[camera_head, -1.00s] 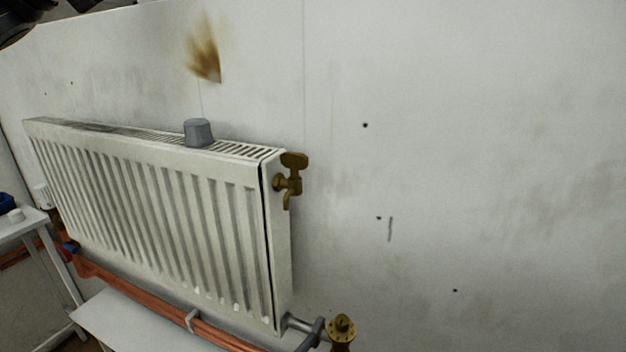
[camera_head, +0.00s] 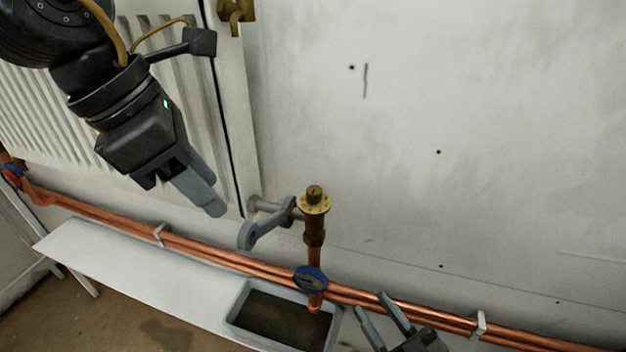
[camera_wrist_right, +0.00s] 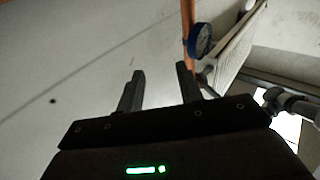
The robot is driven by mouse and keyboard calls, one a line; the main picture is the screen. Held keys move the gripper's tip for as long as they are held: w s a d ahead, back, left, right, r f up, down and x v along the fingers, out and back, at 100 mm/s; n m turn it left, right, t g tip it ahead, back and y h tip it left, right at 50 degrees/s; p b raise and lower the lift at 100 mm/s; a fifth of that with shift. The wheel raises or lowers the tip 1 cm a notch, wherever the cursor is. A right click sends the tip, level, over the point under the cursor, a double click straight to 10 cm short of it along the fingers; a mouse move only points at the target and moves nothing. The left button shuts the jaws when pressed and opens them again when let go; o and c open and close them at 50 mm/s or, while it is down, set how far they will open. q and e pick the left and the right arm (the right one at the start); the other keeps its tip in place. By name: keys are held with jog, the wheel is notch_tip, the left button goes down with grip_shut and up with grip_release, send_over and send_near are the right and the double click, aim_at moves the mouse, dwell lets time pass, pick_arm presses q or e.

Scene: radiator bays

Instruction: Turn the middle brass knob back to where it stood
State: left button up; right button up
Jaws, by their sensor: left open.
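A brass valve with a round, flanged knob (camera_head: 314,200) stands upright on a copper riser at the radiator's lower right corner. Another brass fitting (camera_head: 237,12) is cut off by the top edge, on the radiator's side. I cannot tell which one is called middle. My left gripper (camera_head: 205,195) is open and empty in front of the radiator, left of the round knob and apart from it. My right gripper (camera_head: 385,312) is open below and right of the knob. In the right wrist view its fingers (camera_wrist_right: 160,85) are apart with nothing between them.
A grey spanner-like part (camera_head: 265,228) sits left of the knob. A blue-rimmed gauge (camera_head: 310,279) is below it, also in the right wrist view (camera_wrist_right: 200,40). Copper pipes (camera_head: 200,248) run along the wall.

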pick_arm(q)
send_over(314, 190)
jog(key=s+a, duration=0.1)
jog(key=a, duration=0.1)
jog(key=b+x, duration=0.1)
jog(key=x, duration=0.2)
jog(key=shift+f+b, duration=0.3)
jog(key=shift+f, duration=0.15)
jog(key=shift+w+d+f, duration=0.1)
jog(key=shift+d+f, duration=0.1)
jog(key=shift+f, duration=0.25)
pick_arm(e)
jog(key=shift+s+d+r+t+y, duration=0.15)
jog(key=shift+r+t+y, duration=0.3)
jog(key=shift+r+t, duration=0.45)
jog(key=shift+s+d+r+t+y, duration=0.1)
jog(key=shift+s+r+t+y, duration=0.1)
jog(key=shift+r+t+y, duration=0.65)
pick_arm(q)
jog(key=shift+c, duration=0.4)
pick_arm(e)
jog(key=shift+r+h, duration=0.25)
jog(key=shift+h, duration=0.15)
pick_arm(q)
grip_shut()
jog(key=shift+n, duration=0.3)
